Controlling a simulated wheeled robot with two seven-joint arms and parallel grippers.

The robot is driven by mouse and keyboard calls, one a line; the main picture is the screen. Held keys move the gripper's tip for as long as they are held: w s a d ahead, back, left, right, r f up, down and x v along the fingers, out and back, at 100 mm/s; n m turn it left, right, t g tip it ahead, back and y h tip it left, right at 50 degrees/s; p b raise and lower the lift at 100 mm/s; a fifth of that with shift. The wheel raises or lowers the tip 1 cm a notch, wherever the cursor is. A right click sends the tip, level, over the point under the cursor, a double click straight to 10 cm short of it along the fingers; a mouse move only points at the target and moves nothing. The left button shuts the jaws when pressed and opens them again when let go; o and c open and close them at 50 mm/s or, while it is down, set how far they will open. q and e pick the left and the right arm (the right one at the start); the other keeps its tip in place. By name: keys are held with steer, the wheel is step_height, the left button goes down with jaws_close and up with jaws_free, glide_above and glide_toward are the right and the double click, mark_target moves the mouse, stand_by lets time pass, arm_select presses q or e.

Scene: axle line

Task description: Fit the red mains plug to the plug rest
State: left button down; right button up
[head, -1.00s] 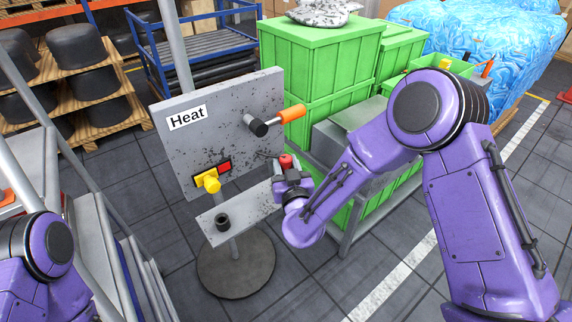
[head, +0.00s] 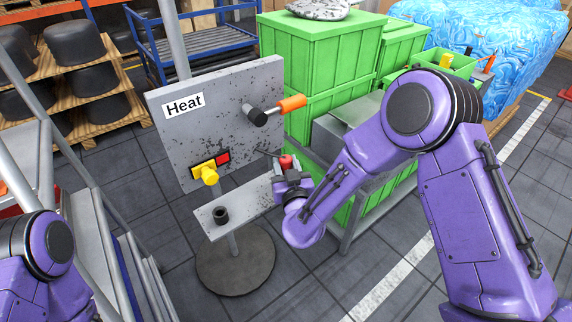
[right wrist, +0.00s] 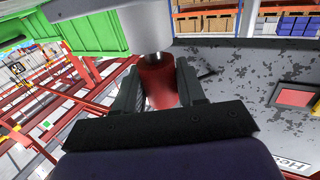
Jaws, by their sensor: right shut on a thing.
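My right gripper (head: 284,178) is shut on the red mains plug (head: 287,162), just above the right end of a grey shelf plate (head: 253,198). In the right wrist view the plug (right wrist: 158,82) sits between the two fingers (right wrist: 160,88), and a pale cylinder with a dark, shiny end stands just beyond it. A short black cup (head: 221,214), which looks like the plug rest, stands on the left part of the shelf plate, apart from the plug. My left arm shows at the lower left, but its gripper is out of view.
A speckled grey panel (head: 200,130) marked "Heat" stands behind the shelf. Green crates (head: 310,60) stand behind my right arm. A ladder-like frame is at left.

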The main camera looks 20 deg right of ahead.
steer(key=shift+f+b, duration=0.5)
steer(key=shift+f, duration=0.2)
steer(key=shift+f, duration=0.1)
steer(key=o, duration=1.2)
steer(key=shift+c, duration=0.2)
steer(key=s+a+b, duration=0.1)
steer(key=s+b, duration=0.2)
steer(key=s, duration=0.7)
steer(key=shift+s, duration=0.25)
